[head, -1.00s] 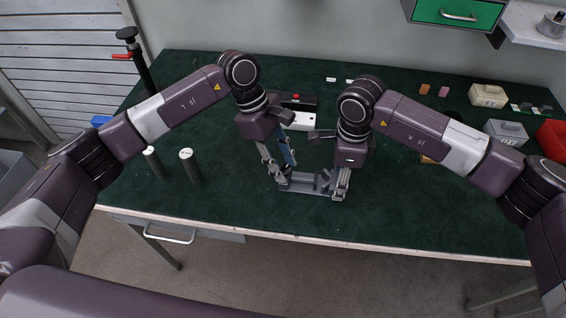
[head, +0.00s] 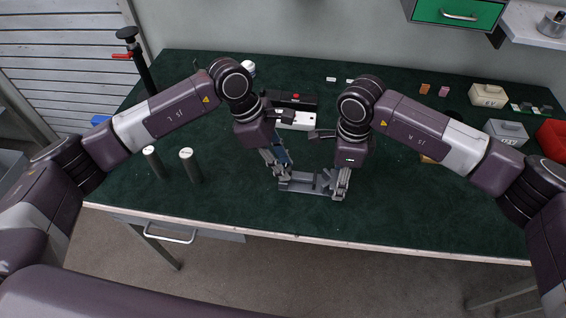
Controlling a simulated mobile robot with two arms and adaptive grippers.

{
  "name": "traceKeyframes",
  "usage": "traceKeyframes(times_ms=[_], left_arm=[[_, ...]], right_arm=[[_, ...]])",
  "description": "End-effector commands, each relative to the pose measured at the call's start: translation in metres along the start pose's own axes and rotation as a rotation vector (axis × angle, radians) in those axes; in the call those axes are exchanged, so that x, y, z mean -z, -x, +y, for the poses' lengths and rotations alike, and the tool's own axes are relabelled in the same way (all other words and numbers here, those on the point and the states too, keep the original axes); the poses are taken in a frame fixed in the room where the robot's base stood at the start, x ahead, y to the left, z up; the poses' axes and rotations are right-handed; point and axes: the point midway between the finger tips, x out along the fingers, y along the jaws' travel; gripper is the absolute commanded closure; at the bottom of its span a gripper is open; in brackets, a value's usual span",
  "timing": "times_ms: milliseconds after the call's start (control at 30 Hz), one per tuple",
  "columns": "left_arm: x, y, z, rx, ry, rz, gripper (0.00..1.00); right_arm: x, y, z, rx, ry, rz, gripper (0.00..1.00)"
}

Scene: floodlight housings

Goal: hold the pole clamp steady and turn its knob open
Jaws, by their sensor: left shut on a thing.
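The grey pole clamp (head: 311,184) lies low on the green bench top near its front edge, between my two grippers. My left gripper (head: 281,176) reaches down, tilted, to the clamp's left end and is shut on it there. A blue piece (head: 281,149) shows beside its fingers; what it belongs to is unclear. My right gripper (head: 341,189) points down at the clamp's right end, its fingers against or just beside it; whether they are closed is too small to tell. The knob cannot be made out and may be hidden by the fingers.
Two dark cylinders with white tops (head: 190,164) stand left of my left gripper. A black case (head: 294,99) and a white block (head: 298,121) lie behind the clamp. Lidded boxes (head: 488,95) and a red bin (head: 551,138) are at right. The bench front middle is clear.

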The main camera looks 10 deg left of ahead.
Motion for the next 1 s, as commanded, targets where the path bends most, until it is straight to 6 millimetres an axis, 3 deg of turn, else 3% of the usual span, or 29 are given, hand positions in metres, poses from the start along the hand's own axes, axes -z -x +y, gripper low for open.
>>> traceKeyframes(times_ms=[1000], left_arm=[[-0.0041, -0.0011, -0.0051, -0.37, 0.89, -0.002, 1.0]], right_arm=[[0.0002, -0.0004, 0.0006, -0.002, 0.0, 0.001, 0.81]])
